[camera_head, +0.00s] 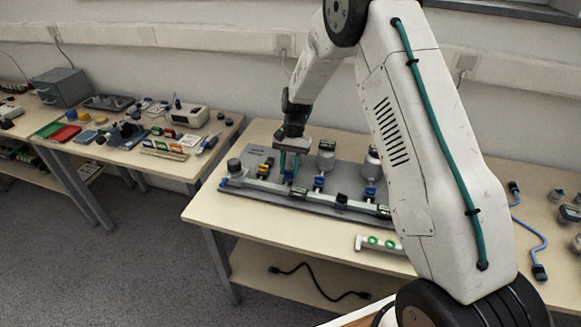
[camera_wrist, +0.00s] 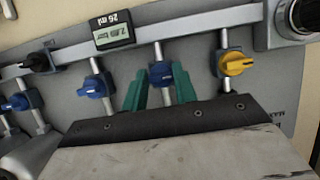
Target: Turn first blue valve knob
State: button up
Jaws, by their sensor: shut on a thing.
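The first blue valve knob (camera_wrist: 161,72) sits on a thin vertical pipe of the grey panel, between the two teal fingers of my gripper (camera_wrist: 160,80) in the wrist view. The fingers are shut on it, one on each side. In the head view my gripper (camera_head: 290,163) points down at the left part of the panel (camera_head: 240,184), and the knob (camera_head: 289,176) shows small under the fingertips. Two more blue knobs (camera_wrist: 95,87) (camera_wrist: 18,102) are to the left in the wrist view. A yellow knob (camera_wrist: 236,64) is to the right.
A black knob (camera_wrist: 40,62) and a small digital display (camera_wrist: 113,35) are on the light main pipe. A white piece with green rings (camera_head: 378,243) lies at the table's front. A second cluttered table (camera_head: 130,150) is at left.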

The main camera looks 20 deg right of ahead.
jog(key=shift+d+f, duration=0.1)
jog(key=o, duration=1)
jog(key=shift+c, duration=0.2)
jog(key=shift+w+r, duration=0.15)
jog(key=shift+r, duration=0.2)
jog(key=v, duration=0.7)
jog(key=shift+d+r, duration=0.1)
jog(key=shift+d, duration=0.05)
